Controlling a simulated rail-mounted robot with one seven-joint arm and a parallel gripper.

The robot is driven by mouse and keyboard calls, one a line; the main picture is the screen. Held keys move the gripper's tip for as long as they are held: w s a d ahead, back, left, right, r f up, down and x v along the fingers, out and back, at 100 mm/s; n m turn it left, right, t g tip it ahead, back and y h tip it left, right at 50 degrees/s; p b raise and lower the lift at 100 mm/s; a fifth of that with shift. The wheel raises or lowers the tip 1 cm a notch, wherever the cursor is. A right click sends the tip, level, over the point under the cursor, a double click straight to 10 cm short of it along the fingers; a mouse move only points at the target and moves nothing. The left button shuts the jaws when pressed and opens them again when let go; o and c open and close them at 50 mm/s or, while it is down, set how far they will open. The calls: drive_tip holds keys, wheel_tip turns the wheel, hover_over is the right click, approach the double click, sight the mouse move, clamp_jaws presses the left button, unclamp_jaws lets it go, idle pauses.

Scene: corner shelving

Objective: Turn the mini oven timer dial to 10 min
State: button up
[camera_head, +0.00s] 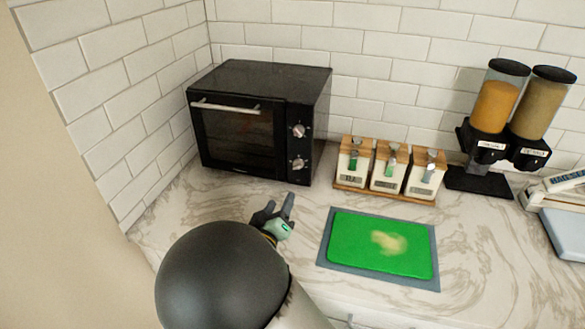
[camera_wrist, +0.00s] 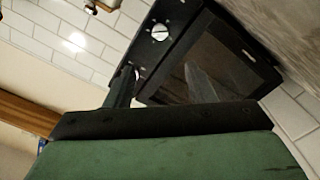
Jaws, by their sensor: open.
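The black mini oven (camera_head: 232,122) stands in the corner, its door closed. Two silver dials sit on its right front panel: an upper dial (camera_head: 298,130) and a lower dial (camera_head: 298,164). I cannot read their markings or tell which is the timer. My gripper (camera_head: 279,204) is open in front of and below the oven's right side, apart from the dials. In the wrist view, the two dark fingers (camera_wrist: 160,82) point at the oven front. One dial (camera_wrist: 160,32) shows clearly beyond the fingertips; the left finger hides part of the panel.
Dispensers on a wooden rack (camera_head: 385,197) stand just right of the oven. A green cutting board (camera_head: 350,255) with a pale patch lies right of my gripper. Two cereal dispensers (camera_head: 495,105) and a scale-like device (camera_head: 560,215) are farther right.

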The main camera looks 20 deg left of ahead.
sight(296, 167)
drive_tip(key=w+p, duration=0.1)
drive_tip(key=w, duration=0.3)
drive_tip(key=w+p, duration=0.1)
drive_tip(key=w, duration=0.4)
drive_tip(key=w+p, duration=0.1)
drive_tip(key=w, duration=0.4)
drive_tip(key=shift+w+a, duration=0.15)
drive_tip(key=shift+a, duration=0.25)
drive_tip(key=shift+f, duration=0.1)
drive_tip(key=c, duration=1)
